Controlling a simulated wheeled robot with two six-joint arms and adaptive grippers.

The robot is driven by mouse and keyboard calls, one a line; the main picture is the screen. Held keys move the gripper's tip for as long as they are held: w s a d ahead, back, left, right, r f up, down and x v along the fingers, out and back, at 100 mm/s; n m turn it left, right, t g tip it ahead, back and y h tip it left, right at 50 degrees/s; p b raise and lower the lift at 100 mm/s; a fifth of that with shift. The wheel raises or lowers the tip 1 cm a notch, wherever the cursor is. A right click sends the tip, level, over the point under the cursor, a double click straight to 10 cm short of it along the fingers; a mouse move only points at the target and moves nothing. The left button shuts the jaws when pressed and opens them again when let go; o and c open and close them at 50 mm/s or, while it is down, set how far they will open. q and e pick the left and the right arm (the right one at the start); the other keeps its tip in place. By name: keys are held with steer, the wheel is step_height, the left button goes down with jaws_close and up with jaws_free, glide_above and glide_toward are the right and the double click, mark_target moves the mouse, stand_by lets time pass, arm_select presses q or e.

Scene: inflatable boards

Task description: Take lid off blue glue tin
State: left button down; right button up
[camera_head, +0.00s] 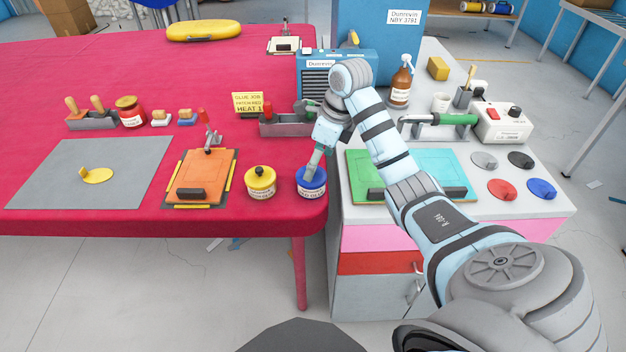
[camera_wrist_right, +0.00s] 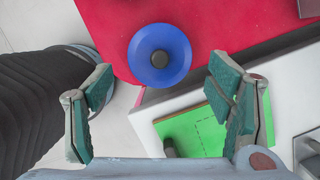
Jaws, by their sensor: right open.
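The blue glue tin (camera_head: 311,190) stands upright near the front right corner of the red table, with its blue lid (camera_head: 312,175) on. In the right wrist view the round blue lid (camera_wrist_right: 150,62) shows from above with a dark knob (camera_wrist_right: 160,59) at its middle. My right gripper (camera_head: 314,165) is over the tin in the head view and hides part of the lid. In the right wrist view my right gripper (camera_wrist_right: 165,105) is open, its green-padded fingers wide apart with nothing between them; the lid lies beyond the fingertips. My left gripper is in neither view.
A yellow tin (camera_head: 261,185) with a dark knob stands just left of the blue tin. An orange board (camera_head: 201,172) lies further left. A white-topped cabinet (camera_head: 525,195) with green (camera_head: 366,170) and cyan boards adjoins on the right. A grey tool holder (camera_head: 285,126) stands behind.

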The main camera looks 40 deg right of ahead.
mark_target(320, 177)
steer(key=x, duration=0.3)
steer(key=shift+s+a+r, duration=0.1)
steer(key=shift+s, duration=0.05)
steer(key=c, duration=1.5)
steer(key=shift+o, duration=0.2)
